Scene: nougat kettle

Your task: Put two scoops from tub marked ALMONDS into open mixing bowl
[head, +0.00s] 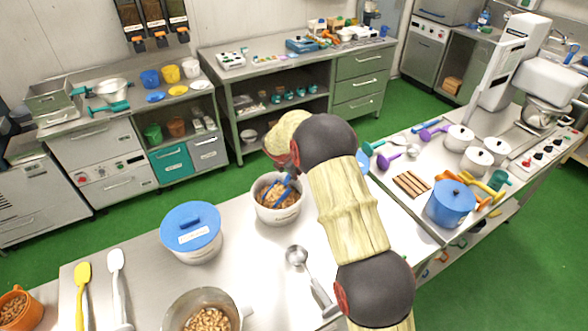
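A white open tub (279,214) of brown nut pieces stands on the near steel counter; any lettering on it is too small to read. A blue scoop (284,193) dips into the nuts, its handle rising toward my arm. My gripper is over this tub, mostly hidden behind my arm; I cannot see its fingers or whether they hold the scoop. A metal bowl (180,306) with nuts in it stands at the front edge of the picture, partly cut off. A white tub with a blue lid (190,226) stands left of the open tub; its label is unreadable.
A metal scoop (297,257) lies right of the bowl. A yellow spatula (82,292) and a white spatula (117,285) lie at left, near an orange pot (18,311) of nuts. White pots and a blue pot (451,206) stand on the right counter.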

